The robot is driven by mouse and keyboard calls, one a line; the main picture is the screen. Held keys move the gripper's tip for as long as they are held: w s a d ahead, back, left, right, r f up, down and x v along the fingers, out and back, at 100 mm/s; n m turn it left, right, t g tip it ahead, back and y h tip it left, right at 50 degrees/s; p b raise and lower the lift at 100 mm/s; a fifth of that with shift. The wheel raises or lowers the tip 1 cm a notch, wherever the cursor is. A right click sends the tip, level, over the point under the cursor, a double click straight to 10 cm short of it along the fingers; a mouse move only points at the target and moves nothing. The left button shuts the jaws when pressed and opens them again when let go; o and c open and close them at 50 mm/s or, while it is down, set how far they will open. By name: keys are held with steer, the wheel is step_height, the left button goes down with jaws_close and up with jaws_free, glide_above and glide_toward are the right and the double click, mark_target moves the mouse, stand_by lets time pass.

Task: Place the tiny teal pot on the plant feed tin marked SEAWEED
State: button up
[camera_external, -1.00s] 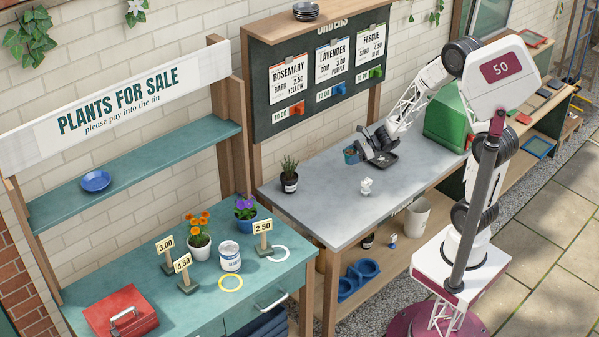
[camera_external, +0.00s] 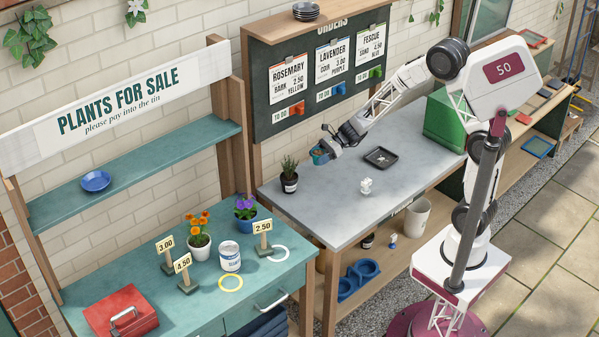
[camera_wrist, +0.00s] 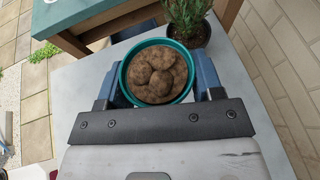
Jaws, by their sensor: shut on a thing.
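The tiny teal pot (camera_external: 319,157), filled with brown soil and a few round lumps, is held up over the back left of the grey bench. My gripper (camera_external: 325,150) is shut on it. In the wrist view the fingers of my gripper (camera_wrist: 156,88) press on both sides of the teal pot (camera_wrist: 123,80), which looks upright. A white tin (camera_external: 230,257) with blue markings stands on the teal sales table, left of and nearer than my gripper. Its lettering is too small to read surely.
A rosemary-like plant in a black pot (camera_external: 289,184) stands close beside my gripper. A black tray (camera_external: 381,157) and a small white item (camera_external: 366,186) are on the bench. Around the tin are orange flowers (camera_external: 200,241), price signs (camera_external: 186,276) and a yellow ring (camera_external: 231,284).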

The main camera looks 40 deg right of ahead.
steer(key=w+a+r+n+g, duration=0.1)
steer(key=a+r+n+g, duration=0.1)
steer(key=a, duration=0.6)
steer(key=w+a+r+n+g, duration=0.1)
steer(key=a+r, duration=0.1)
steer(key=a, duration=0.6)
step_height(320, 180, up, 9)
steer(key=n+g+h, duration=0.3)
steer(key=n+g, duration=0.5)
steer(key=g, duration=0.1)
glide_above(229, 247)
steer(key=shift+s+a, duration=0.1)
steer(key=shift+f, duration=0.2)
steer(key=shift+f, duration=2.4)
steer(key=shift+f, duration=2.5)
